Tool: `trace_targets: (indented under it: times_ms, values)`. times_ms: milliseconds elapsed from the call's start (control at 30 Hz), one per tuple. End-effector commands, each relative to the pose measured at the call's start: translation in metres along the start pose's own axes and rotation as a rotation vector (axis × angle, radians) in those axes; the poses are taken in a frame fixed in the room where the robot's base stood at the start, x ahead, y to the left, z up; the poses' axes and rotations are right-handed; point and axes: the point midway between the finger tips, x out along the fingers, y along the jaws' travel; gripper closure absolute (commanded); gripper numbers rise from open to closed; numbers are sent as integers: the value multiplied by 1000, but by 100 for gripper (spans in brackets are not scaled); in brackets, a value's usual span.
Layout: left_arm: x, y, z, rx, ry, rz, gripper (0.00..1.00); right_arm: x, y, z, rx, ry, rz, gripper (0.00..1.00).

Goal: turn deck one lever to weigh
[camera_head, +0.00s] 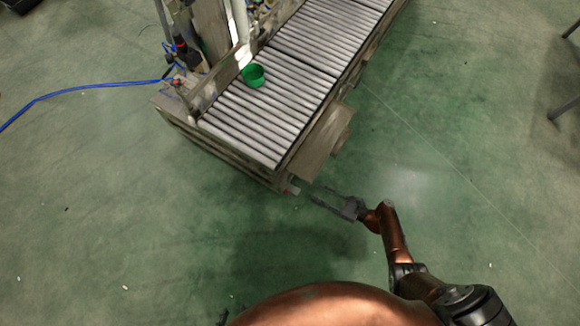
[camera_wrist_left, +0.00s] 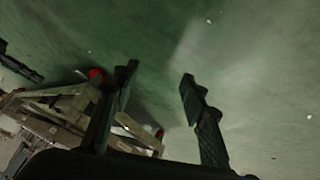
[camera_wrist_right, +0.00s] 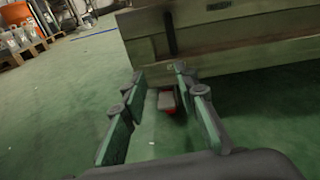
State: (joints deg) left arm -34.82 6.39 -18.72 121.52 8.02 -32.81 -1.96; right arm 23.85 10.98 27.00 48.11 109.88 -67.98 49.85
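I cannot make out a lever marked deck one. The red and grey part also shows between my right fingers in the right wrist view (camera_wrist_right: 167,101). My right gripper (camera_head: 318,193) is open and empty, just right of that part and apart from it. My left gripper (camera_wrist_left: 160,72) is open and empty over bare floor; only dark tips of it (camera_head: 230,316) show at the bottom of the head view.
A green cup (camera_head: 253,75) stands on the rollers. A flat side plate (camera_head: 321,142) juts from the conveyor's right side. A blue hose (camera_head: 85,90) runs left across the floor. The green floor around the near end is clear. Pallets (camera_wrist_right: 22,50) stand far off.

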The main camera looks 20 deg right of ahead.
Motion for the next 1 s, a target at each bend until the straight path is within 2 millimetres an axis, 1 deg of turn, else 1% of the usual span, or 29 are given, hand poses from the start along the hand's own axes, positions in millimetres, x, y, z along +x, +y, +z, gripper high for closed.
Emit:
trace_targets:
  times_ms: [33,100,200,267,500,600,800,1000]
  values:
    - [2,1,0,-5,2,4,60,5,-8,0,24,-35,-14,72]
    - [0,3,-7,-6,12,9,60,11,-17,10,42,-77,-30,72]
    - [0,4,-10,-5,22,10,60,19,-23,20,53,-106,-38,72]
    - [0,4,-10,-3,27,9,60,25,-24,22,54,-109,-38,72]
    - [9,-2,-4,11,63,3,60,63,-25,25,52,-107,-38,72]
    - [12,-4,-2,16,78,1,60,76,-25,26,52,-106,-38,72]
    - [14,-6,-1,22,96,0,60,89,-26,28,52,-105,-38,72]
    - [14,-6,-2,23,100,-1,60,91,-26,29,51,-105,-38,72]
